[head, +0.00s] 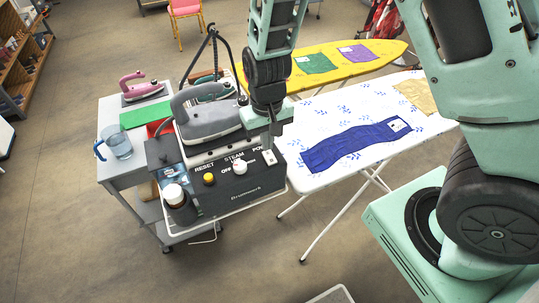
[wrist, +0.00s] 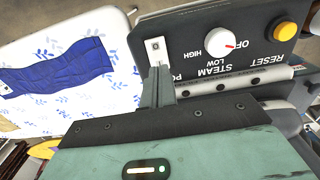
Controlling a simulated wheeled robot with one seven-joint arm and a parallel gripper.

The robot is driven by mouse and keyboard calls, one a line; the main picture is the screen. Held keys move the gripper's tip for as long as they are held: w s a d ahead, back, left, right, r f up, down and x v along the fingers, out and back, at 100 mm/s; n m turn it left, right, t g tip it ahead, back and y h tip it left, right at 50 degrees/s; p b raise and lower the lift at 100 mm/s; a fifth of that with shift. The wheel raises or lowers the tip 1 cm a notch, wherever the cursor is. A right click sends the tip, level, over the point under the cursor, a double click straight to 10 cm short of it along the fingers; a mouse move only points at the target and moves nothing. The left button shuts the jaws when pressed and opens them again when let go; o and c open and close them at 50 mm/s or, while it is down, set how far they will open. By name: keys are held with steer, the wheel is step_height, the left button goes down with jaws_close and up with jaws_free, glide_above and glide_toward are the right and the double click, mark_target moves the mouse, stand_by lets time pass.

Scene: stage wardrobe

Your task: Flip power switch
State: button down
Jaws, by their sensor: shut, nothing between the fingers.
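The power switch (wrist: 155,49) is a small white rocker plate on the dark front panel (wrist: 185,30) of the steam station. In the head view it shows as a small white patch (head: 270,157) at the panel's right end. My gripper (wrist: 159,70) is shut and empty. In the wrist view its fingertips are at the lower edge of the switch plate; I cannot tell whether they touch it. In the head view my gripper (head: 275,128) hangs over the panel's right end and hides part of the "POWER" label.
A white steam dial (wrist: 221,42) and a yellow reset button (wrist: 285,32) sit along the panel. A grey iron (head: 208,118) rests on top of the station. A white ironing board (head: 310,125) with blue cloth stands to the right.

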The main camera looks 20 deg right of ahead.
mark_target(267, 153)
steer(key=shift+f+b, duration=0.7)
steer(key=shift+f, duration=0.25)
stand_by(0.7)
steer(key=shift+r, duration=0.1)
step_height(267, 153, up, 7)
steer(key=p, duration=0.6)
steer(key=shift+a, duration=0.1)
stand_by(0.6)
steer(key=s+a+r+n+b, duration=0.1)
steer(key=s+a+n+b, duration=0.2)
steer(key=s+b, duration=0.3)
steer(key=s+a+n+b, duration=0.3)
steer(key=s+b, duration=0.4)
steer(key=s, duration=0.7)
steer(key=shift+r+n+y, duration=0.3)
steer(key=shift+r+n, duration=0.05)
steer(key=shift+n, duration=0.55)
